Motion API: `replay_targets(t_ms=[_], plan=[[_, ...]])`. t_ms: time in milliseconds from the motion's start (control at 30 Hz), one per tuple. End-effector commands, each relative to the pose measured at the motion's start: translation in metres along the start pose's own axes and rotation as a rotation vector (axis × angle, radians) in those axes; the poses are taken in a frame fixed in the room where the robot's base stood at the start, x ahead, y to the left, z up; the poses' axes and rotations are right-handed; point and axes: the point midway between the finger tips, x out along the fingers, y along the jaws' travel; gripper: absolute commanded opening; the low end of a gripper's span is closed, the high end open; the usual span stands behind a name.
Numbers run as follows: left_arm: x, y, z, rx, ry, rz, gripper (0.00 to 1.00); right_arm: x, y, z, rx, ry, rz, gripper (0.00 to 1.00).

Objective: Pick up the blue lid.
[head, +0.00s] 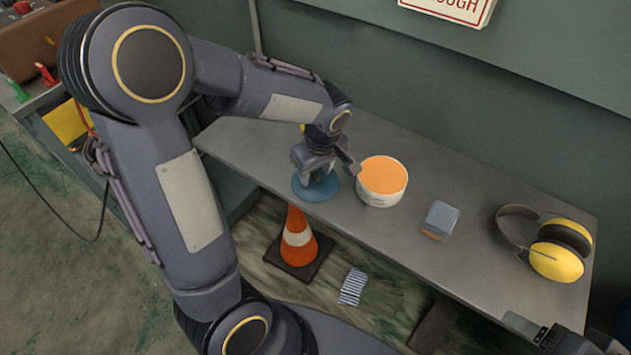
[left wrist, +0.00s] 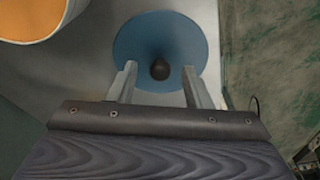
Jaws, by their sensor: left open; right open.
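The blue lid (head: 309,192) is a flat round disc lying on the metal shelf, just left of the tub. In the left wrist view the blue lid (left wrist: 140,42) has a dark round knob (left wrist: 160,69) at its middle. My left gripper (head: 316,178) points down over the lid and hides part of it in the head view. In the left wrist view its two fingers (left wrist: 158,80) are apart, one on each side of the knob, with nothing gripped. My right gripper (head: 560,338) shows only partly at the bottom right edge of the head view, away from the lid.
A white tub with orange contents (head: 382,181) stands close right of the lid. A grey-blue block (head: 440,219) and yellow earmuffs (head: 556,262) lie further right on the shelf (head: 340,222). An orange cone (head: 297,240) and a striped cloth (head: 353,287) are below.

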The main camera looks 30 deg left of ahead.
Motion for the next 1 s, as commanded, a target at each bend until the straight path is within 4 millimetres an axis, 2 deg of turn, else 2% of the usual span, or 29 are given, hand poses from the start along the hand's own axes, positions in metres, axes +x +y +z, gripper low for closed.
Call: replay_targets(t_ms=[267, 633, 1000], plan=[[0.0046, -0.0001, 0.0, 0.0, 0.0, 0.001, 0.45, 0.0005, 0.0002, 0.0003, 0.0, 0.0, 0.0, 0.71], [0.0044, -0.0001, 0.0, 0.0, 0.0, 0.001, 0.0, 0.0006, 0.0002, 0.0003, 0.0, 0.0, 0.0, 0.71], [-0.0012, 0.0004, -0.001, -0.001, 0.001, 0.002, 0.0, -0.0007, -0.0003, -0.0003, 0.0, 0.0, 0.0, 0.71]])
